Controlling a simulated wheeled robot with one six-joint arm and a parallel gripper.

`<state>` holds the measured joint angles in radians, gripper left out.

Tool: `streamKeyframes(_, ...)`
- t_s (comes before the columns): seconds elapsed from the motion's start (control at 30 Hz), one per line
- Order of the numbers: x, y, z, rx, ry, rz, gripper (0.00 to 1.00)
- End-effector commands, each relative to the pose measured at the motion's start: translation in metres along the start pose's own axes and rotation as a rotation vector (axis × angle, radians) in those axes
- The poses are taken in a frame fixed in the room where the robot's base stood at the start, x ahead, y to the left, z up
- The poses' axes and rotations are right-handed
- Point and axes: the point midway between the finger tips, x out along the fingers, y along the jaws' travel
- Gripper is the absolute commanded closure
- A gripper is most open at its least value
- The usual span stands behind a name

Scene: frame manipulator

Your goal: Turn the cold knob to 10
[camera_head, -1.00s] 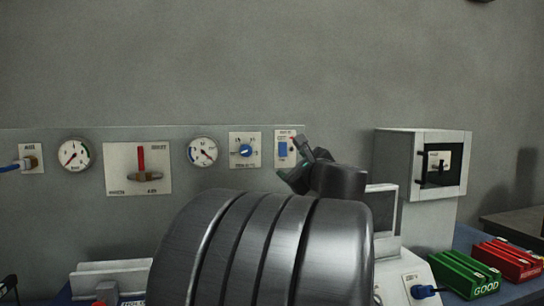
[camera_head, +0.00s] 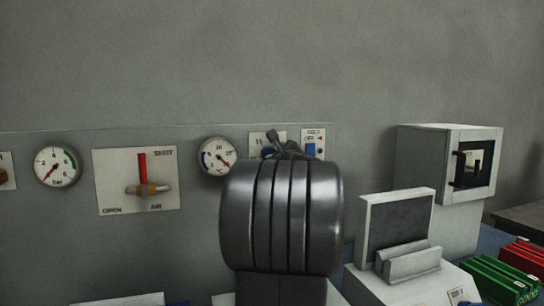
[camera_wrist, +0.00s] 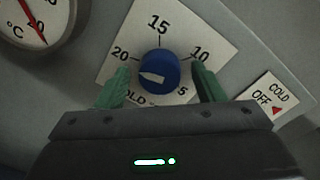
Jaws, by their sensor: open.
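The blue cold knob (camera_wrist: 158,69) sits on a white dial plate (camera_wrist: 160,22) marked 20, 15, 10 and 5. Its white pointer is on the knob's left side in the wrist view, just below the direction of the 20. My gripper (camera_wrist: 161,80) is open, with one green finger on each side of the knob. Gaps show between fingers and knob, and I see no contact. In the head view the knob (camera_head: 268,152) is partly hidden behind my gripper (camera_head: 284,146), and my arm covers the plate's lower part.
A plate with a blue switch (camera_head: 310,150), labelled COLD, is close to the right of the dial. A round gauge (camera_head: 217,156) is close to its left. A red valve handle (camera_head: 142,165) is farther left.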

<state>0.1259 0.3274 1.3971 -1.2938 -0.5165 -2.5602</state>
Motion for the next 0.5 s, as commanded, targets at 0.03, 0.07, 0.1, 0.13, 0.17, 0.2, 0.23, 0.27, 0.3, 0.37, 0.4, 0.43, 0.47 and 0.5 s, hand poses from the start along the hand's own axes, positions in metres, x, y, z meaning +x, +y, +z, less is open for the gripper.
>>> streamKeyframes(0.03, 0.0000, 0.0002, -0.0002, 0.000, 0.000, 0.000, 0.38)
streamKeyframes(0.07, 0.0000, 0.0002, -0.0002, 0.000, 0.000, 0.000, 0.44)
streamKeyframes(0.1, 0.0000, 0.0002, -0.0002, 0.000, 0.000, 0.000, 0.52)
streamKeyframes(0.13, -0.0001, 0.0002, -0.0002, 0.000, 0.000, 0.000, 0.57)
streamKeyframes(0.17, -0.0001, 0.0002, -0.0002, 0.000, 0.000, 0.000, 0.63)
streamKeyframes(0.2, -0.0001, 0.0002, -0.0002, 0.000, 0.000, 0.000, 0.71)
streamKeyframes(0.23, -0.0001, 0.0002, -0.0002, 0.000, 0.000, 0.000, 0.77)
streamKeyframes(0.27, -0.0001, 0.0002, -0.0003, 0.000, 0.000, 0.000, 0.82)
streamKeyframes(0.3, -0.0001, 0.0002, -0.0002, 0.000, 0.000, 0.001, 0.82)
streamKeyframes(0.37, -0.0002, 0.0002, -0.0003, 0.001, 0.000, 0.001, 0.82)
streamKeyframes(0.4, -0.0002, 0.0003, -0.0003, 0.003, 0.000, 0.000, 0.82)
streamKeyframes(0.43, -0.0002, 0.0003, -0.0004, 0.005, 0.000, 0.000, 0.82)
streamKeyframes(0.47, -0.0002, 0.0004, -0.0004, 0.009, 0.000, 0.000, 0.82)
streamKeyframes(0.5, -0.0002, 0.0004, -0.0005, 0.015, 0.000, 0.000, 0.82)
